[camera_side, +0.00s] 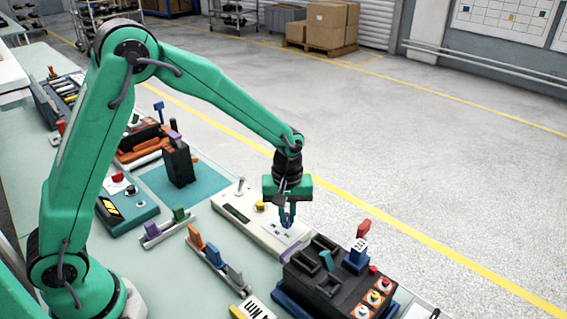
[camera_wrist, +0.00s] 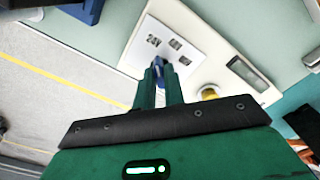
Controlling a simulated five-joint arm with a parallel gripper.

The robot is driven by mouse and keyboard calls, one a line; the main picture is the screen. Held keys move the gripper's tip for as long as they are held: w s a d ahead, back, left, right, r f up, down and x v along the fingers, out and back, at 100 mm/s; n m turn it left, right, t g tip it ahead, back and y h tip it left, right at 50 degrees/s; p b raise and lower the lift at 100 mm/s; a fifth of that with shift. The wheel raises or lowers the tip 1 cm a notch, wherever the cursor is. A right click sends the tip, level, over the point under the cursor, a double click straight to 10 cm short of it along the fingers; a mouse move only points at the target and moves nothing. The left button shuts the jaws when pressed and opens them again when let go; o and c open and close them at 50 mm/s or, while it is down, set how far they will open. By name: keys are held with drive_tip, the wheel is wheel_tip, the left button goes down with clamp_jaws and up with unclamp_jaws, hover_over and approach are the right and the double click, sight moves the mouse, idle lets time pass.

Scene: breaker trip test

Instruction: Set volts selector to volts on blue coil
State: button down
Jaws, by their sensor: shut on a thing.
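My gripper (camera_side: 288,222) points down at the right end of a long white panel (camera_side: 262,228). It is shut on a small blue knob, which looks like the volts selector, and the fingers hide most of it. In the wrist view, my gripper (camera_wrist: 159,78) has the blue knob (camera_wrist: 158,70) between its fingertips. The knob is beside a white label plate (camera_wrist: 174,36) with several dark markings; one reads 24V, the others are too small to read. A blue coil (camera_side: 356,259) with a white label stands upright in the black block at right; I cannot read its label surely.
A yellow knob (camera_side: 260,206) and a metal lever (camera_side: 240,187) rise from the panel. Racks of coloured pieces (camera_side: 212,258) lie in front. A dark block (camera_side: 179,166) stands on a teal mat (camera_side: 155,181).

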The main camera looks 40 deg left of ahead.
sight(287, 216)
drive_tip(key=c, duration=1.5)
unclamp_jaws()
drive_tip(key=shift+r, duration=0.15)
drive_tip(key=shift+r, duration=3.8)
